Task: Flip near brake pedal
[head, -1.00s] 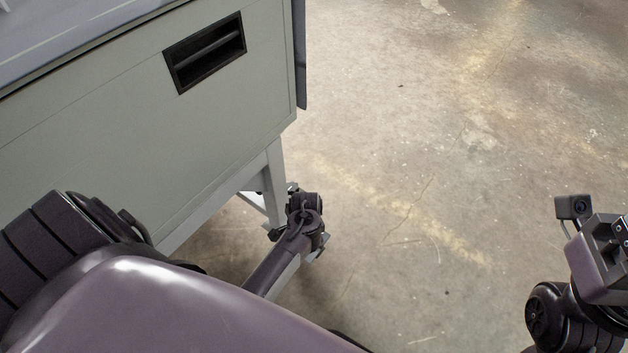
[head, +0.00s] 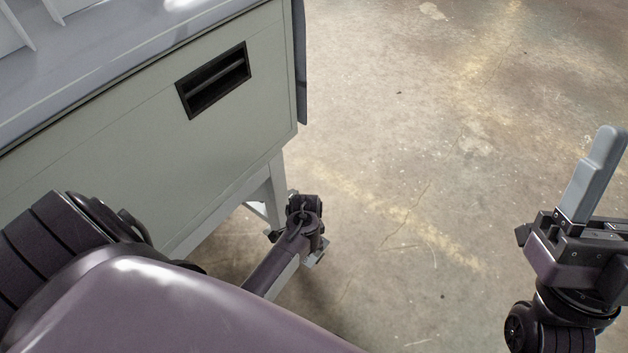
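No brake pedal can be made out in the head view. The grey-green plate processor (head: 110,170) fills the upper left, with a pale leg (head: 262,192) at its right corner.
A black recessed handle (head: 213,80) is set in the machine's side panel. A light grey top (head: 120,45) overhangs the panel. The stained concrete floor (head: 430,150) is clear between the machine and my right gripper.

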